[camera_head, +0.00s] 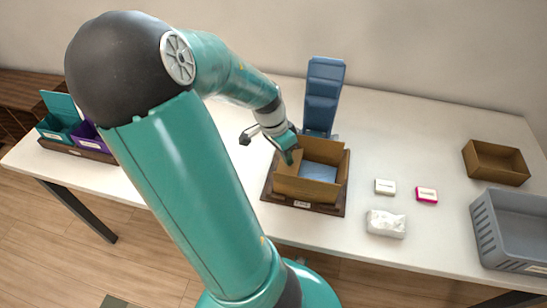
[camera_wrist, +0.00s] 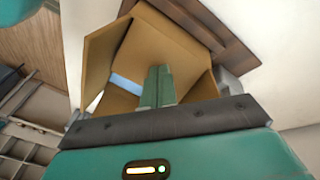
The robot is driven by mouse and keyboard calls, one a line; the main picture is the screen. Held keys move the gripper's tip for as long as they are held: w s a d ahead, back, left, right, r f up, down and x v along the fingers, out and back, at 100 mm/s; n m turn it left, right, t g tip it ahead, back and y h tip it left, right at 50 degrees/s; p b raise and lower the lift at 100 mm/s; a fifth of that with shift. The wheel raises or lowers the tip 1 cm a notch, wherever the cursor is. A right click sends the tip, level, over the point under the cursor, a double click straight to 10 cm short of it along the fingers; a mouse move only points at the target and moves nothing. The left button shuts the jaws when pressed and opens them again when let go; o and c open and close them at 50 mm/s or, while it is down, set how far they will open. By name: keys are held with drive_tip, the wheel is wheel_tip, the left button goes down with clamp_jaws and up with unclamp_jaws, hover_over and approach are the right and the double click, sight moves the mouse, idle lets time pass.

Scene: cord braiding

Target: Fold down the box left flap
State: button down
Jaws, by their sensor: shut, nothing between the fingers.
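The open cardboard box (camera_head: 306,190) stands on a dark wooden base (camera_head: 272,194) on the white table, with something light blue (camera_head: 319,171) inside it. Its flaps stand up around the opening, and the box also shows in the wrist view (camera_wrist: 165,45). My gripper (camera_head: 290,157) is at the box's left back side, near the rim. In the wrist view my fingers (camera_wrist: 157,85) are together and empty, over the box opening. My arm and gripper hide part of the left flap, and I cannot tell whether the fingers touch it.
A blue stand (camera_head: 324,90) rises behind the box. To the right are two small boxes (camera_head: 385,187) (camera_head: 427,195), a white packet (camera_head: 386,223), a brown open box (camera_head: 496,162) and a grey crate (camera_head: 512,232). Teal and purple bins (camera_head: 62,127) stand at the far left.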

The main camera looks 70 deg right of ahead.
drive_tip(key=shift+s+f, duration=0.5)
drive_tip(key=shift+s, duration=0.05)
drive_tip(key=shift+d, duration=0.1)
drive_tip(key=shift+s+f, duration=0.15)
drive_tip(key=shift+f, duration=0.15)
drive_tip(key=shift+w+r, duration=0.2)
drive_tip(key=shift+r, duration=0.45)
drive_tip(key=shift+w+r, duration=0.1)
drive_tip(key=shift+r, duration=0.35)
wheel_tip(320, 180, up, 7)
idle(0.5)
idle(0.5)
